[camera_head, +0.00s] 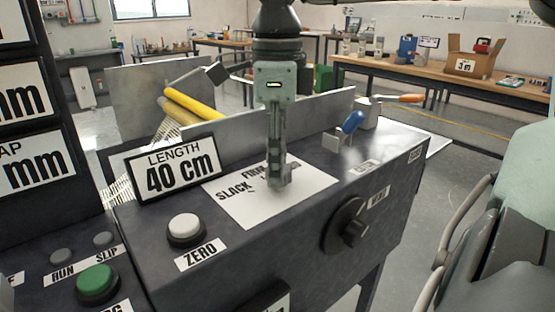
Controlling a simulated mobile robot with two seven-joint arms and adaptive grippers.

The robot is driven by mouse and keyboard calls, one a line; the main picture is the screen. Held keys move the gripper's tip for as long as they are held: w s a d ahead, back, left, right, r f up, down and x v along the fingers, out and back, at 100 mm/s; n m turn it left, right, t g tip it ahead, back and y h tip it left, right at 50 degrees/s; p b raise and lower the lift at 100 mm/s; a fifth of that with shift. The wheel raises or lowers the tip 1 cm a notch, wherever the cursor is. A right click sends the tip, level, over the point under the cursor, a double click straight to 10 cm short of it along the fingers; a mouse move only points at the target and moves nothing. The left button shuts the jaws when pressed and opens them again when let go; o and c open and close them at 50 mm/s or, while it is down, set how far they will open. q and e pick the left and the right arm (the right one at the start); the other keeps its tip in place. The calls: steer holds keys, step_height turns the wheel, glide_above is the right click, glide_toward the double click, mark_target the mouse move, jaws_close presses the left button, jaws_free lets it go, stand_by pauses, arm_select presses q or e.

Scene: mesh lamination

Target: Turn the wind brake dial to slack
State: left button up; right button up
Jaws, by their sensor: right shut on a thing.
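My right gripper (278,183) comes down from the top centre, its fingers shut, onto a white plate (262,207) on the dark machine's top. The plate carries the words SLACK, at left, and FIRM, behind and partly covered by the fingers. The fingers are shut on the wind brake dial at the plate's middle. The gripper hides nearly all of the dial, so I cannot tell which word it points to. My left gripper is not in view.
A LENGTH 40 cm sign (172,168) and a white ZERO button (184,227) stand left of the plate. A black knob (346,227) is on the front face. A blue-handled lever (347,129) and a metal wall (323,111) lie behind. A green button (96,281) is at lower left.

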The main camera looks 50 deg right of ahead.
steer(key=n, duration=0.2)
steer(key=shift+n, duration=2.1)
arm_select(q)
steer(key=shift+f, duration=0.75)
arm_select(e)
steer(key=shift+n, duration=0.3)
steer(key=o, duration=1.2)
steer(key=shift+c, duration=0.2)
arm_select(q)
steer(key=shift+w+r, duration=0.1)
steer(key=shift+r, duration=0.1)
